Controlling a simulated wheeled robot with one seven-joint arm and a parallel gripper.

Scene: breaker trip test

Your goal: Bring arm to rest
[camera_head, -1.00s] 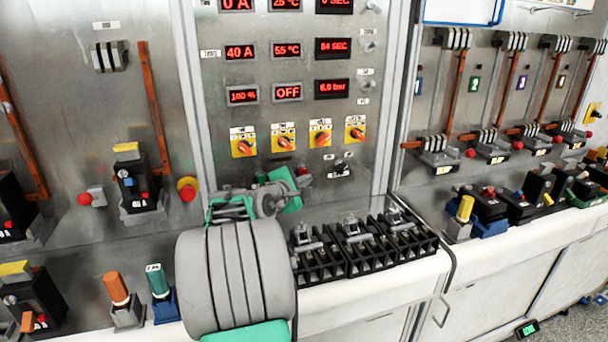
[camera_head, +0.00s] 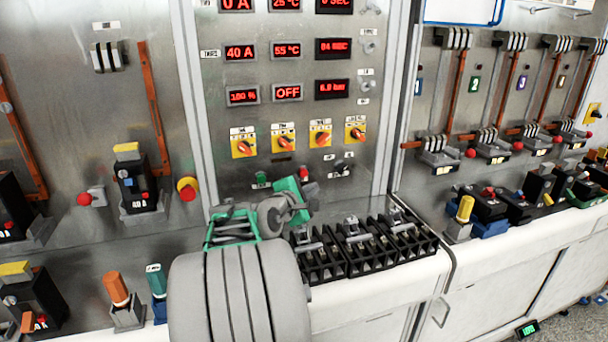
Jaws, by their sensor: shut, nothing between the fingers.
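My arm shows at the lower middle, a thick grey ribbed link with green and grey wrist parts above it. My gripper (camera_head: 306,202), with a green body, is at the end of the arm, in front of the lower part of the middle panel (camera_head: 223,150). It is shut and holds nothing. Its fingertips are small and hard to make out. In the picture it lies just above the black rack of terminal-like slots (camera_head: 340,258). I cannot tell the gap between them.
An orange-handled part (camera_head: 116,288) and a green-handled part (camera_head: 157,281) stand left of my arm. A red button with a yellow collar (camera_head: 187,188) is on the left panel. Black breakers (camera_head: 487,205) line the right bench.

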